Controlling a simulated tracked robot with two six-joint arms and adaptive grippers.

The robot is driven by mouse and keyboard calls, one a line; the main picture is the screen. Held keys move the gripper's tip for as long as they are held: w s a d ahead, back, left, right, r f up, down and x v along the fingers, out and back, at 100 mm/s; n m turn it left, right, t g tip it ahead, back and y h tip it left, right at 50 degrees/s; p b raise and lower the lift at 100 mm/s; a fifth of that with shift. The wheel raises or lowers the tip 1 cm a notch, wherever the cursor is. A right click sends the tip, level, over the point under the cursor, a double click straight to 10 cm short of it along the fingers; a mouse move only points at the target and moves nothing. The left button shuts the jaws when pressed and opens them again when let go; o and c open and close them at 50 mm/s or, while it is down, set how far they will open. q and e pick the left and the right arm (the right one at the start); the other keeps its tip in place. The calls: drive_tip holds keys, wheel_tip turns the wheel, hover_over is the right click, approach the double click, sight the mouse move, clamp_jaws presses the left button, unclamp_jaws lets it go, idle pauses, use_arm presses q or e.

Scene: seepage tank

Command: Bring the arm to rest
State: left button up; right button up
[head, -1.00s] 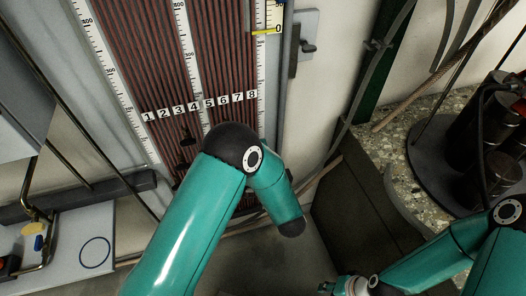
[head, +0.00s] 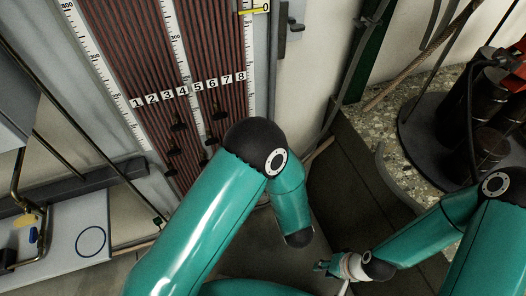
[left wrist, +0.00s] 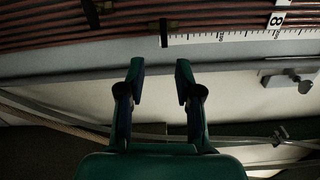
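My left arm (head: 215,215) comes in from the bottom left of the head view and bends at a black elbow. Its gripper is hidden in the head view. In the left wrist view my left gripper (left wrist: 158,82) has its two fingers apart with nothing between them. It faces the edge of the panel of reddish-brown tubes (left wrist: 60,25). My right gripper (head: 324,267) is small at the bottom of the head view, at the end of my right arm. Its fingers are too small to tell open from shut. I see nothing clearly held in it.
The tube panel (head: 125,50) has numbered labels, scales and several black valves. A white bench (head: 65,262) with a blue ring stands at left. A dark box (head: 355,185) and a round dark base with cylinders (head: 420,135) are at right.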

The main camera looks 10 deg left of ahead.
use_arm(q)
wheel_tip(320, 180, down, 8)
drive_tip(key=w+a+n+g+h, duration=0.1)
drive_tip(key=a+n+g+h, duration=0.1)
drive_tip(key=n+h, duration=0.15)
drive_tip(key=s+f+n+g+h, duration=0.7)
drive_tip(key=s+f+h, duration=0.15)
drive_tip(key=f, duration=0.35)
drive_tip(key=s+n+g+h, duration=0.2)
drive_tip(key=s+n+g, duration=0.3)
drive_tip(key=s, duration=0.9)
wheel_tip(320, 180, up, 14)
drive_tip(key=w+p, duration=0.1)
drive_tip(key=p, duration=1.3)
drive_tip(key=shift+d+m+p, duration=0.35)
drive_tip(key=shift+m+p, duration=0.05)
drive_tip(key=shift+m, duration=0.05)
drive_tip(key=shift+w, duration=0.1)
